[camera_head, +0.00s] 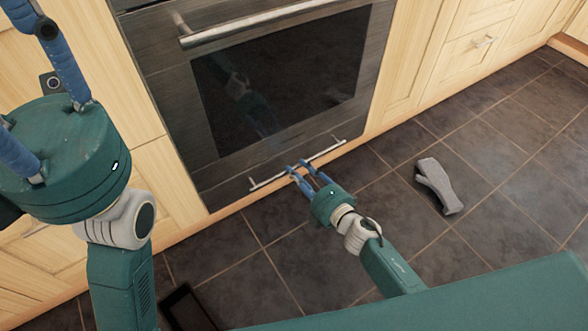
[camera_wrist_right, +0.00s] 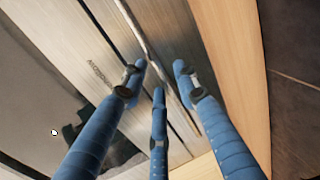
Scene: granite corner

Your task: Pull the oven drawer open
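The oven drawer (camera_head: 222,182) is the low steel panel under the oven's dark glass door and looks shut. Its thin bar handle (camera_head: 262,183) runs along the panel. My right gripper (camera_head: 302,166) is at the middle of this handle, with its blue fingers apart. In the right wrist view, the handle (camera_wrist_right: 184,88) passes between the left finger and the right finger of the gripper (camera_wrist_right: 160,78). I cannot tell whether any finger touches it. My left gripper (camera_head: 30,95) is raised at the left, with blue fingers spread, empty and partly cut off by the frame.
The oven door (camera_head: 163,75) has a thick bar handle (camera_head: 250,24) above. Pale wood cabinets (camera_head: 440,65) flank the oven. A grey elongated object (camera_head: 438,184) lies on the dark tiled floor (camera_head: 500,190) at the right. The floor around it is clear.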

